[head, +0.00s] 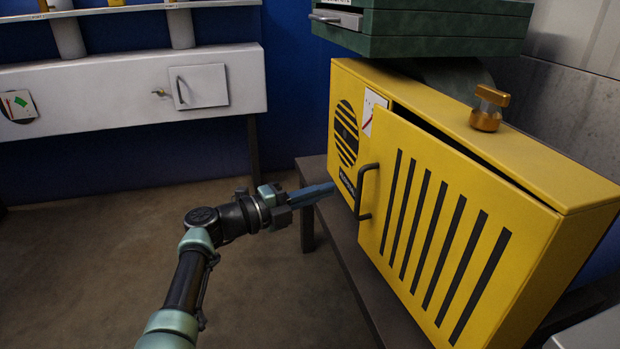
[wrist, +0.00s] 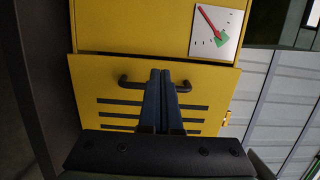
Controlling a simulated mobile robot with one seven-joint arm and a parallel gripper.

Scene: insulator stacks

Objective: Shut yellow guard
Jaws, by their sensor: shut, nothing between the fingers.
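The yellow guard (head: 435,230) is a slatted door on the front of a yellow cabinet (head: 560,165). It stands ajar, with a dark gap along its top edge. Its dark bar handle (head: 364,192) is near its left edge. My gripper (head: 326,190) is shut and empty, just left of the handle in the head view; I cannot tell whether it touches. In the wrist view my shut fingers (wrist: 163,80) lie over the middle of the handle (wrist: 130,82) and hide part of it. The guard (wrist: 90,85) with its dark slots is behind them.
A gauge plate (head: 373,112) and a round black vent (head: 346,134) are on the cabinet's front, left of the guard. An orange knob (head: 488,108) and a green unit (head: 425,25) are above. A dark bench (head: 350,265) carries the cabinet. The floor at left is clear.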

